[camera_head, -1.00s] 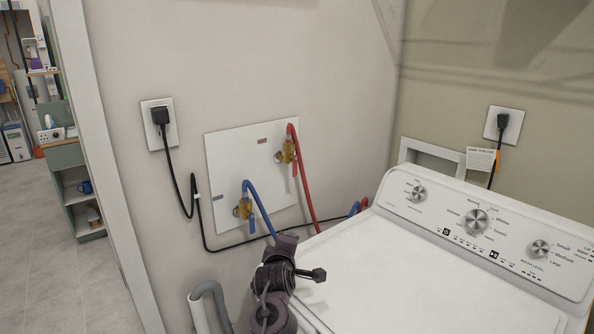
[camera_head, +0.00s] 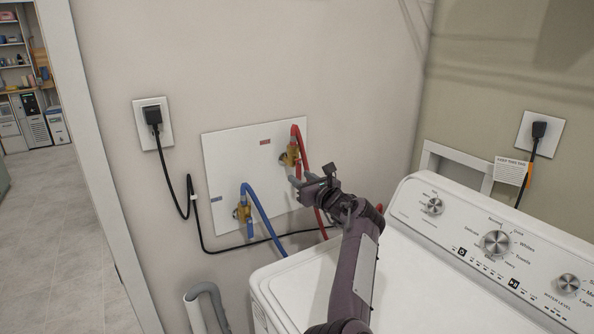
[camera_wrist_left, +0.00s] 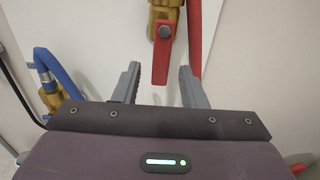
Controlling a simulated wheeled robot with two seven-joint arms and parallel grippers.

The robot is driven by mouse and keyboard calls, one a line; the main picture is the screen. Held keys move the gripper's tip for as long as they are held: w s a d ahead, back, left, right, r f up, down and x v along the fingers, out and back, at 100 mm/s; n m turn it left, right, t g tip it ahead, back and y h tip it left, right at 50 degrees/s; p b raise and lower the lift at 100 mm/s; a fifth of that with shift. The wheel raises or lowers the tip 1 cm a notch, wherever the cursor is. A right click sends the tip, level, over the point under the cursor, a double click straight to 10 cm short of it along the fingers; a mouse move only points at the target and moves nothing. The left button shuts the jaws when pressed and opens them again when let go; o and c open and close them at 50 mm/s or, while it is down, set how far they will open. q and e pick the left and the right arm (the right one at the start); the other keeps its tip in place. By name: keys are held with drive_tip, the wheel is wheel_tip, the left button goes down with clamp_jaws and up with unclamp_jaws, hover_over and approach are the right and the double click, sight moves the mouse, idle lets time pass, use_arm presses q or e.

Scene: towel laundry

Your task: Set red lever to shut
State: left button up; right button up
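The red lever (camera_wrist_left: 161,55) hangs straight down from its brass valve (camera_wrist_left: 167,12) in the left wrist view. In the head view the red lever (camera_head: 298,171) shows on the upper right of the white wall panel. My left gripper (camera_head: 303,181) is just in front of and below the lever. In the left wrist view its two fingers (camera_wrist_left: 157,82) are apart, with the lever's lower end appearing between them. I see no clear contact. A red hose (camera_wrist_left: 195,38) runs down right beside the lever. My right gripper is not in view.
A blue hose and blue lever (camera_head: 250,231) hang from the brass valve at the panel's lower left. The white washer (camera_head: 290,290) stands under my left arm. A black cord (camera_head: 205,243) loops along the wall. A grey drain hose (camera_head: 205,294) stands left of the washer.

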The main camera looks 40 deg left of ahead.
sight(299, 176)
use_arm(q)
drive_tip(key=shift+p+x, duration=0.45)
drive_tip(key=shift+x, duration=1.65)
clamp_jaws()
